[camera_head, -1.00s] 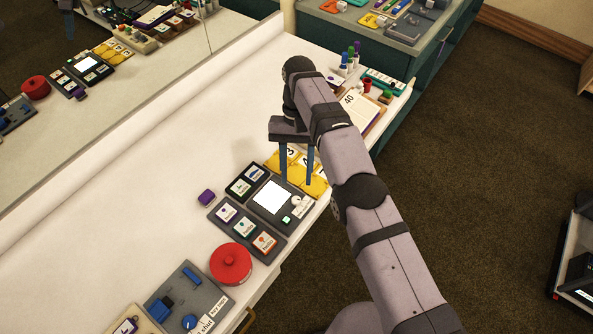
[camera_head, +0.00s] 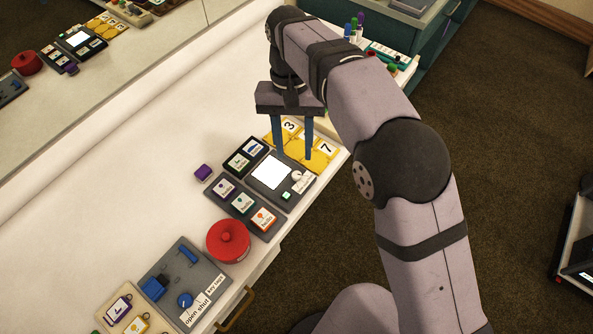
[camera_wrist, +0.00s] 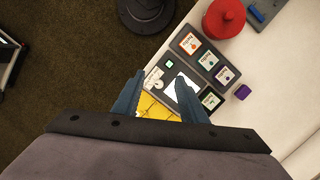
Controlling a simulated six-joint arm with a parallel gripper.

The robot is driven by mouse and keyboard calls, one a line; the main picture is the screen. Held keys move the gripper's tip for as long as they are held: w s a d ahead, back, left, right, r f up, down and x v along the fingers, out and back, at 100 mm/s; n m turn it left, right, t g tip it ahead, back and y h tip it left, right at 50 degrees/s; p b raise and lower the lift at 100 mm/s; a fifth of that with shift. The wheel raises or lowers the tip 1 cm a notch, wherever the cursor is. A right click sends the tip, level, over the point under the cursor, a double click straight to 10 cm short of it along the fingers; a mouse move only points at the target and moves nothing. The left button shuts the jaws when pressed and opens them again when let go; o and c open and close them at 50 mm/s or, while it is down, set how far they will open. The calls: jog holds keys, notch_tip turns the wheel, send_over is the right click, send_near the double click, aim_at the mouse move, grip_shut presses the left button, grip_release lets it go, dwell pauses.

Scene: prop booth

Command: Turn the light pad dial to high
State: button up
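The light pad (camera_head: 268,202) is a dark grey panel with a lit white square (camera_head: 271,171), near the table's front edge. Its white dial (camera_head: 297,176) sits on the right side of the panel, with a small label beside it and a small green button (camera_head: 286,195) nearby. The dial's setting is too small to read. My gripper (camera_head: 293,152) points down above the far side of the pad, its two blue fingers apart with nothing between them. In the wrist view the fingers (camera_wrist: 160,95) are spread over the pad, and the pale dial and label (camera_wrist: 153,80) show between them.
Yellow numbered tiles (camera_head: 318,158) lie just beyond the pad. Dark trays of small cards (camera_head: 242,203), a purple block (camera_head: 202,172) and a red round container (camera_head: 228,241) stand close by. The white tabletop (camera_head: 120,190) at left is clear.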

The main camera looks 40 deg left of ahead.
jog(key=m, duration=0.2)
send_over(297, 174)
jog(key=s+d, duration=0.2)
jog(key=d, duration=0.1)
jog(key=w+a+x, duration=0.1)
jog(key=x, duration=0.7)
jog(key=shift+m+t+y, duration=0.7)
jog(key=shift+t+y, duration=0.1)
jog(key=shift+t, duration=0.1)
jog(key=a, duration=0.1)
jog(key=w+a, duration=0.2)
jog(key=shift+w+a+f, duration=0.1)
jog(key=shift+a+f, duration=0.1)
jog(key=shift+f, duration=0.15)
jog(key=shift+f+p, duration=1.05)
jog(key=shift+f, duration=2.6)
grip_shut()
